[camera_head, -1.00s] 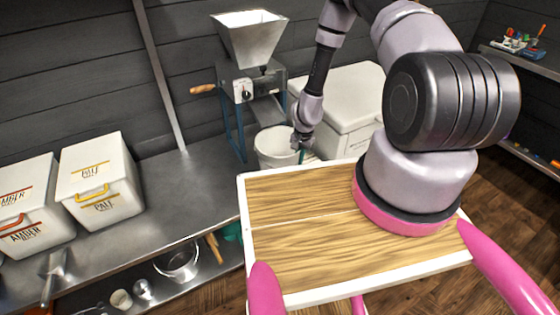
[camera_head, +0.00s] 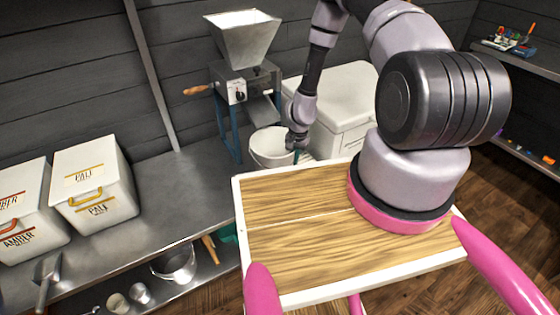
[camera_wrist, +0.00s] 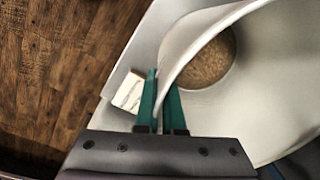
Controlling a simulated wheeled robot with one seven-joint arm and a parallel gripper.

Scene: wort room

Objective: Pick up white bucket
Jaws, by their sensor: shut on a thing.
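The white bucket (camera_head: 270,148) stands under the chute of the grain mill in the head view, partly hidden by my arm and the wooden board. In the wrist view the bucket (camera_wrist: 255,90) fills the right side, and a round patch of brown grain shows at its bottom. My gripper (camera_head: 297,155) is at the bucket's right rim. In the wrist view the green fingers of my gripper (camera_wrist: 163,100) are shut on the bucket's rim, one finger on each side of the wall. Whether the bucket's base touches the bench is hidden.
The grain mill (camera_head: 243,75) with its hopper stands just behind the bucket. A white lidded bin (camera_head: 335,105) stands to the right. Two labelled malt boxes, Pale (camera_head: 92,180) and Amber (camera_head: 28,215), are at the left. The steel bench (camera_head: 180,190) between them is clear.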

